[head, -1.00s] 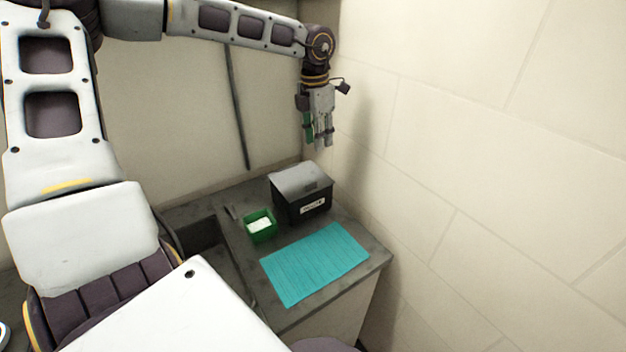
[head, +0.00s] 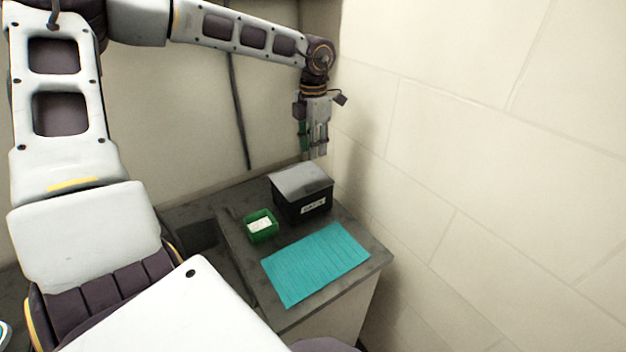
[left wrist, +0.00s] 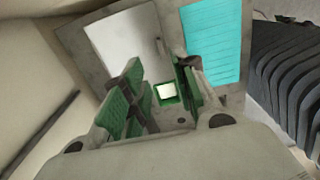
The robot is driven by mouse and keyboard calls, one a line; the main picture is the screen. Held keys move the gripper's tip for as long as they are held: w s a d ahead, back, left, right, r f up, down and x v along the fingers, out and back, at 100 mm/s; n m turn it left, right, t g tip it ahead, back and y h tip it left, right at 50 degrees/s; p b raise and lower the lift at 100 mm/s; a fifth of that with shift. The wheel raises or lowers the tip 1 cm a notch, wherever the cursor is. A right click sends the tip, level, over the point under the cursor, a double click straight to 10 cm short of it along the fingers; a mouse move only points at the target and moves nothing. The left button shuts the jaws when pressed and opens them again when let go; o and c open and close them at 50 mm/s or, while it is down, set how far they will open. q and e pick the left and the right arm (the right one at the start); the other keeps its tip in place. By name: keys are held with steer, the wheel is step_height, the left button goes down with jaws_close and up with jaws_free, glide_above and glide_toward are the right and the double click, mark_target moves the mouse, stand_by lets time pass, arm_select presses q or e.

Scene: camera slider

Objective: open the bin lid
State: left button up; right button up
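The bin (head: 303,207) is a black box with a pale label on its front, at the back of the counter near the wall. Its grey lid (head: 300,179) looks closed and slopes toward the front. The lid also shows in the left wrist view (left wrist: 122,42), beyond and left of the fingers. My left gripper (head: 314,155) points down above the back part of the bin, apart from the lid. In the left wrist view its green-padded fingers (left wrist: 160,92) are spread with nothing held between them. My right gripper is in neither view.
A small green container (head: 262,231) with white contents stands left of the bin. A teal mat (head: 315,264) lies in front on the counter (head: 243,264). A pale wall (head: 470,150) rises close on the right. A dark recess (head: 197,239) lies left of the counter.

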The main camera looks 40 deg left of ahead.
arm_select(q)
glide_above(313, 183)
step_height(313, 183, down, 6)
steer(key=shift+f+p, duration=0.2)
steer(key=shift+p, duration=0.15)
step_height(313, 183, down, 2)
steer(key=shift+f, duration=0.95)
steer(key=shift+f+p, duration=0.3)
steer(key=shift+f, duration=0.45)
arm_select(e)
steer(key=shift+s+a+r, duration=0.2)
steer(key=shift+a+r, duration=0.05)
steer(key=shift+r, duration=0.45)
arm_select(q)
steer(key=c, duration=0.6)
jaws_close()
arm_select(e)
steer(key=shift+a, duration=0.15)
